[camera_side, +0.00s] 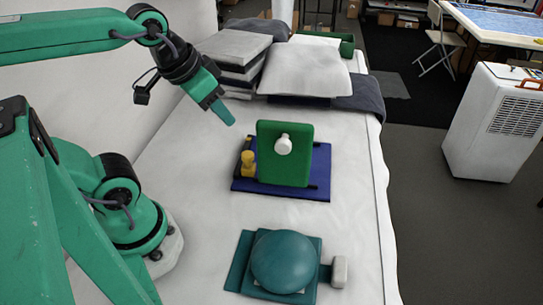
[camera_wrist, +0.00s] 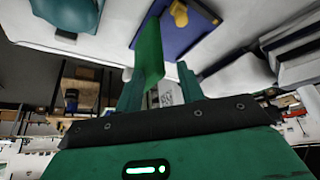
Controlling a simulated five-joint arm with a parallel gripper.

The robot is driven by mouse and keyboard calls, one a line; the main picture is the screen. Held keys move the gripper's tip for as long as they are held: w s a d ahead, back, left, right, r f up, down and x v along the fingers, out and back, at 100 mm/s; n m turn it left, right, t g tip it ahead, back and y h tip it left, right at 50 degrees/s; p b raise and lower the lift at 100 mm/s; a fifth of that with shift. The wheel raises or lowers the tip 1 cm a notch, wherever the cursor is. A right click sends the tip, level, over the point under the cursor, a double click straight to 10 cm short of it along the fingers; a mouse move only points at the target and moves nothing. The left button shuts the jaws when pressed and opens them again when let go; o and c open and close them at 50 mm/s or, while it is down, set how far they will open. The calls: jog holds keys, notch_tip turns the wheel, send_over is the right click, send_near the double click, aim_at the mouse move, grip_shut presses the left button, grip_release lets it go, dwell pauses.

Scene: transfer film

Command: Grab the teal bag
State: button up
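A rounded teal bag (camera_side: 284,262) rests on a flat teal base (camera_side: 237,276) near the front of the white-covered table, with a white knob (camera_side: 339,271) at its right. A teal shape at the upper left of the wrist view (camera_wrist: 68,12) appears to be the same item, partly cut off. My gripper (camera_side: 221,112) is in the air above the table's back left, well away from the bag. In the wrist view my gripper (camera_wrist: 158,80) shows two teal fingers apart, with nothing held between them.
An upright green panel (camera_side: 272,165) with a white knob stands on a blue mat (camera_side: 310,192), between my gripper and the bag. A yellow piece (camera_side: 248,165) is beside it. Folded cloths and cushions (camera_side: 305,70) lie at the back. The table's right side is clear.

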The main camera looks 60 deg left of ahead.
notch_tip(320, 180, up, 4)
jog(key=n+g, duration=0.6)
jog(key=n, duration=0.3)
send_over(341, 268)
notch_tip(341, 268, down, 22)
jog(key=shift+r, duration=0.25)
jog(key=shift+f, duration=1.45)
jog(key=shift+f, duration=0.1)
jog(key=shift+f, duration=2.45)
jog(key=shift+c, duration=0.5)
